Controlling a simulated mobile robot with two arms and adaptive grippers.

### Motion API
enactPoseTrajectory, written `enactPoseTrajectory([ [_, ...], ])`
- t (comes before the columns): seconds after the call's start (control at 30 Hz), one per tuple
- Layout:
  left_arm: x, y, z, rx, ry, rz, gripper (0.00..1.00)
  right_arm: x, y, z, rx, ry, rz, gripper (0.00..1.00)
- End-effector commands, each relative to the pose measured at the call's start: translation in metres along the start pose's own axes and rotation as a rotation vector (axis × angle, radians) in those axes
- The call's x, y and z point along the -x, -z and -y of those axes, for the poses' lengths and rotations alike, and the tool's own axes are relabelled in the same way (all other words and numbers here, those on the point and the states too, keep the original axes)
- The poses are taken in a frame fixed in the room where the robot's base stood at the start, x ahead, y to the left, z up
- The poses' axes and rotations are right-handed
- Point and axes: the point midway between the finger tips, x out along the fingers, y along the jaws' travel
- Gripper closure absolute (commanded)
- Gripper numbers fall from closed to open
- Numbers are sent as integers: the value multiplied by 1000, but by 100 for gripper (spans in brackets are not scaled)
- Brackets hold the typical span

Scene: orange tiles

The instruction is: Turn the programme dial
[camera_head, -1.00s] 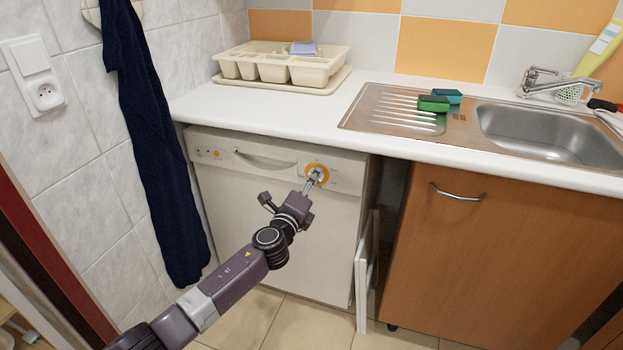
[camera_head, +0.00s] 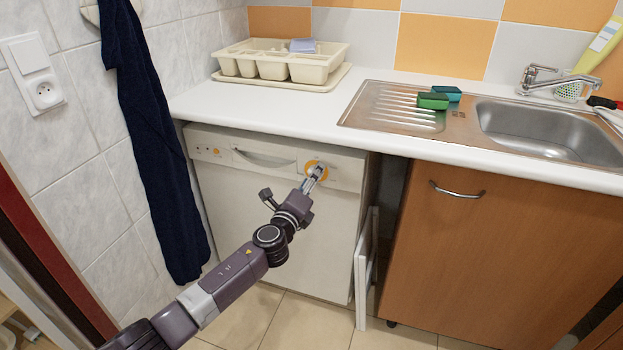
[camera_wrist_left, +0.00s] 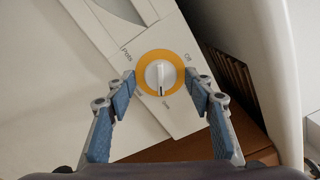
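The programme dial (camera_wrist_left: 160,76) is a white knob with a raised grip bar, set in an orange ring with printed labels around it. In the head view the orange ring (camera_head: 309,165) shows at the right end of the dishwasher's top panel, partly hidden by my gripper. My left gripper (camera_head: 317,170) is in front of the dial. In the left wrist view my left gripper (camera_wrist_left: 161,86) is open, with one finger on each side of the dial. No contact with the knob is visible. My right gripper is not in view.
The white dishwasher (camera_head: 270,220) has a handle recess left of the dial. The white worktop (camera_head: 300,105) overhangs just above it. A dark gap and a white panel (camera_head: 364,270) lie to its right, beside the wooden cabinet (camera_head: 500,260). A dark towel (camera_head: 150,150) hangs at left.

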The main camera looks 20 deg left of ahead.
Motion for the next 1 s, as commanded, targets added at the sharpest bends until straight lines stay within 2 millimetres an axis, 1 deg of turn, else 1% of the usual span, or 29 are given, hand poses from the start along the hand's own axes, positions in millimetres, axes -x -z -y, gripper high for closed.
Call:
enactPoseTrajectory([
  [0.23, 2, -1, 0, 0, 1, 2, 52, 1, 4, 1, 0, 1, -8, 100],
  [0.37, 11, -1, 0, 0, 0, 2, 52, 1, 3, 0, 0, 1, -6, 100],
  [0.47, 24, -1, -1, 0, 0, 1, 52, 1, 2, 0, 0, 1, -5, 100],
  [0.8, 82, 1, -1, 0, -1, -2, 52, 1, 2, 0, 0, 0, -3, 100],
  [1.0, 109, 0, 0, 0, 0, -1, 52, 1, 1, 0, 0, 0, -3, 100],
])
